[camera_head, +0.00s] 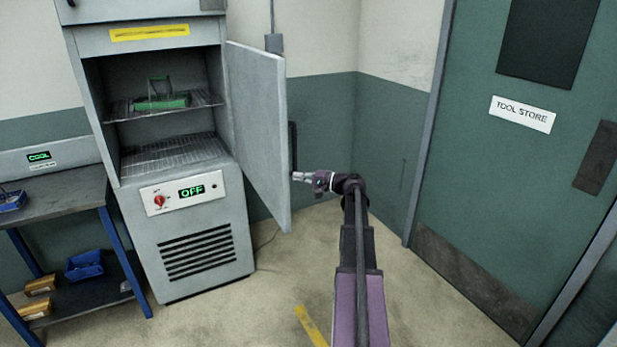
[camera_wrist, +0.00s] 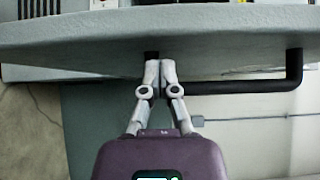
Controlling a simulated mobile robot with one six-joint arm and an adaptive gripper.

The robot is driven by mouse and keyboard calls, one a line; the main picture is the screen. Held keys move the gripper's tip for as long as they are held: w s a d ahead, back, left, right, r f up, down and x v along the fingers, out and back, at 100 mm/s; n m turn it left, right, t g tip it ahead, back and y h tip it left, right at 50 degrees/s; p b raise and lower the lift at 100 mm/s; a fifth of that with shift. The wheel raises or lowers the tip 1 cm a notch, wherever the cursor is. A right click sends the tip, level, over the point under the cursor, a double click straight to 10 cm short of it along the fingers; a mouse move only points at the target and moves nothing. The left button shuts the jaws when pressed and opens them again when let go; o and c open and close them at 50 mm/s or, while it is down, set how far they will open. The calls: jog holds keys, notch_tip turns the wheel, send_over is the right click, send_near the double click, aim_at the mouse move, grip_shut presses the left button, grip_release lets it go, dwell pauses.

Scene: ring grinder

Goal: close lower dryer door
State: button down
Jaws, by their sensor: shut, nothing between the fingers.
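The lower dryer door (camera_head: 257,130) stands wide open, hinged on the right side of the grey dryer (camera_head: 205,250). Its black bar handle (camera_head: 292,147) is on the outer face. My gripper (camera_head: 296,176) is shut and empty, at the outer face of the door near the lower end of the handle. In the wrist view the fingertips (camera_wrist: 153,68) are close to the door edge (camera_wrist: 90,36), beside one end of the black handle (camera_wrist: 245,87). I cannot tell whether they touch the door or handle.
Inside the dryer are wire racks (camera_head: 175,155) and a green object (camera_head: 162,100) on the upper one. The panel reads OFF (camera_head: 191,191). A workbench (camera_head: 60,195) stands to the left. A green TOOL STORE door (camera_head: 500,170) is at the right. The floor in front of the dryer is clear.

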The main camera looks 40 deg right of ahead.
jog(key=shift+w+a, duration=0.15)
jog(key=shift+a, duration=0.4)
